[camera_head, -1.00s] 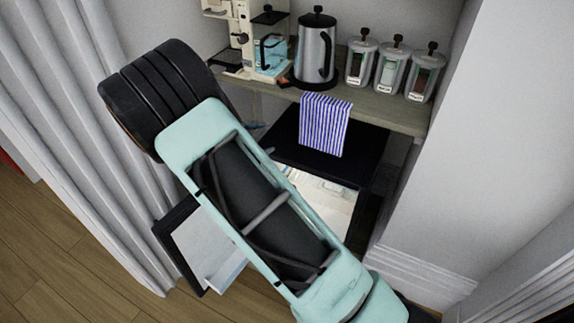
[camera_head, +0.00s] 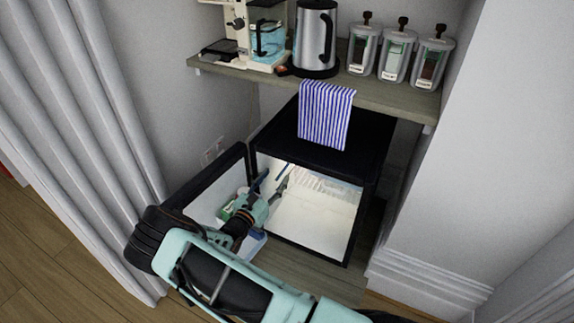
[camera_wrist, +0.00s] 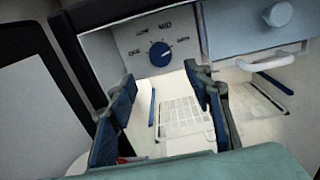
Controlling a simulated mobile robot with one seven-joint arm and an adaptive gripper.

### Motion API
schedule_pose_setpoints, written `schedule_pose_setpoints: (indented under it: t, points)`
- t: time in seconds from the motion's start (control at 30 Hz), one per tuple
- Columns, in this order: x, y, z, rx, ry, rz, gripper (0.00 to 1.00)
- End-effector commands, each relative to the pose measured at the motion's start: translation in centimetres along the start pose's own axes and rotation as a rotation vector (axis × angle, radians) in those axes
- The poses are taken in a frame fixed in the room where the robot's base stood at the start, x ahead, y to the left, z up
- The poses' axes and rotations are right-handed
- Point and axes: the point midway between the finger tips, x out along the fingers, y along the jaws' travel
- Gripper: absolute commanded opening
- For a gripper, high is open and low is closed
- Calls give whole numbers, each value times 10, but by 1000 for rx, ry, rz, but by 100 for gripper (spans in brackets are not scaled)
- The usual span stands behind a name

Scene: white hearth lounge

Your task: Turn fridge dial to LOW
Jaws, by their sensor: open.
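The black fridge (camera_head: 362,135) stands open under the shelf, its door (camera_head: 207,187) swung out to the left. In the wrist view the blue round dial (camera_wrist: 160,54) sits on a pale panel inside, with labels around it; LOW is at its upper left, MID above and HIGH to the right. Its small pale mark seems to lie toward the top, near MID; I cannot tell exactly. My gripper (camera_wrist: 160,80) is open and empty, its blue fingers spread below and to either side of the dial, apart from it. In the head view my gripper (camera_head: 268,186) is at the fridge opening.
A white drawer-like compartment with a handle (camera_wrist: 266,62) is right of the dial, and a wire rack (camera_wrist: 185,118) lies below. The open door stands close on the left.

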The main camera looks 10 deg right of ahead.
Motion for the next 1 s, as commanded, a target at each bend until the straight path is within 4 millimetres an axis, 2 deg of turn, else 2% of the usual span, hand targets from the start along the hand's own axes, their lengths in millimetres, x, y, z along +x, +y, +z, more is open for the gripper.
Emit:
schedule_pose_setpoints:
  t: [0.3,0.5,0.87,1.0]
  points:
    - [61,-2,-2,4,0,-5,46]
    - [86,-2,-1,3,1,-4,46]
    - [92,-1,0,2,1,-2,46]
    - [92,-1,0,2,1,-3,34]
